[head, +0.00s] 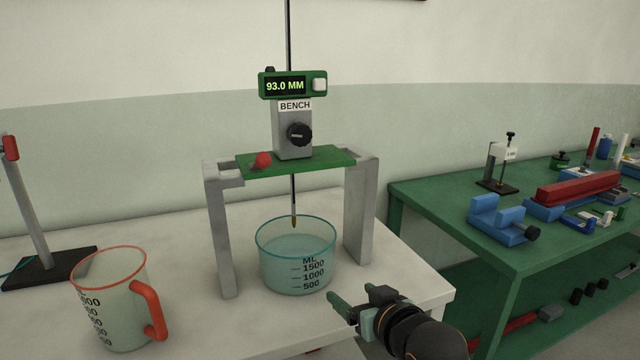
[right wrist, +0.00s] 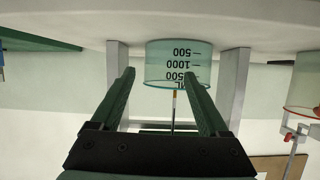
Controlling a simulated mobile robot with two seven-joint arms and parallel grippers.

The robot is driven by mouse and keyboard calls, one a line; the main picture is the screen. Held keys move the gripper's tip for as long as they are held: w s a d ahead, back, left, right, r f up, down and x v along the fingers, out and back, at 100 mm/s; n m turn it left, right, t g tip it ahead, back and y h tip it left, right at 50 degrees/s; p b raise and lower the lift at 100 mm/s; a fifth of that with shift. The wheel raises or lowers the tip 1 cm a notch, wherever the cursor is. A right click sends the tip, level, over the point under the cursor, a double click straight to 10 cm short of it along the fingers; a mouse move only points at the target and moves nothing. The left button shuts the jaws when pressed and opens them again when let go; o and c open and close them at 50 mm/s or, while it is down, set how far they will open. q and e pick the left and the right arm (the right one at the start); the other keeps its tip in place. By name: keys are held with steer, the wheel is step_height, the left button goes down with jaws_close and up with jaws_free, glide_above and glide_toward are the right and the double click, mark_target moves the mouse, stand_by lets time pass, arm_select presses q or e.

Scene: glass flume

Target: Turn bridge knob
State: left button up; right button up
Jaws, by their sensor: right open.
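A grey bridge (head: 361,215) with a green top plate (head: 315,160) straddles a clear beaker (head: 297,262) of liquid. A grey block (head: 292,116) labelled BENCH stands on the plate and carries a black round knob (head: 299,135). A small red knob (head: 263,159) sits at the plate's left end. I cannot tell which is the bridge knob. My right gripper (head: 345,309) is open and empty, lower and to the right of both knobs, near the bench's front. In the upside-down right wrist view its fingers (right wrist: 159,73) appear apart before the beaker (right wrist: 178,63). My left gripper is not in view.
A green display (head: 292,85) above the block reads 93.0 MM. A thin probe (head: 294,203) hangs over the beaker. A red-handled jug (head: 112,298) and a stand (head: 40,235) are at left. A green table (head: 440,215) with tools is at right.

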step_height(320, 180, up, 12)
steer(key=w+a+t+b, duration=0.2)
steer(key=a, duration=0.1)
steer(key=n+t+y+b, duration=0.1)
steer(key=n+t+b, duration=0.1)
glide_toward(302, 136)
steer(key=x, duration=0.8)
steer(key=shift+w+p, duration=0.2)
steer(key=shift+p, duration=0.2)
steer(key=shift+x, duration=0.75)
steer(key=shift+c, duration=0.2)
steer(key=c, duration=0.8)
jaws_close()
steer(key=shift+m, duration=0.3)
